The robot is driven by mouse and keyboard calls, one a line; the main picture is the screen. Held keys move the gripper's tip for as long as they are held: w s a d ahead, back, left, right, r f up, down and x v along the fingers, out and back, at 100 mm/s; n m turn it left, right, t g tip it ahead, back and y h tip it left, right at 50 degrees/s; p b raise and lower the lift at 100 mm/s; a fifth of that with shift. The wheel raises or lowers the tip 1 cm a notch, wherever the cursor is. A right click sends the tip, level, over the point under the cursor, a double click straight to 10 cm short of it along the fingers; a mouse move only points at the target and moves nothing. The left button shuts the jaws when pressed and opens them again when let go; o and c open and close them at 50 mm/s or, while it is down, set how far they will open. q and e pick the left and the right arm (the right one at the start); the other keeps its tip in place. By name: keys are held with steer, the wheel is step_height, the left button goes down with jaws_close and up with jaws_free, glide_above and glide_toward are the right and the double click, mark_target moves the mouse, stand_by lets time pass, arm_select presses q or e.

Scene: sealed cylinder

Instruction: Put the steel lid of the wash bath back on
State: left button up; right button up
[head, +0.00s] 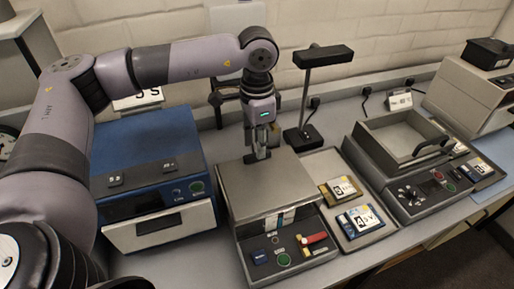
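A flat steel lid (270,185) lies over the top of the middle unit, which has a dark control panel (283,256) in front. I take this unit for the wash bath. A pale striped item (289,218) shows at the lid's front edge; I cannot tell if the lid is seated or raised. My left gripper (258,156) points down at the lid's far edge, its fingers close together. Whether they grip the lid is too small to tell. My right gripper is not in view.
A blue unit (150,145) stands left of the lid. A tray (347,206) with labelled packs is to the right, with a black lamp (323,57) behind. Further right is a unit with an open steel basin (400,140) and handle. The front bench edge is narrow.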

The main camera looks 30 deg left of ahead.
arm_select(q)
step_height(320, 180, up, 10)
steer(key=b, duration=0.1)
stand_by(0.6)
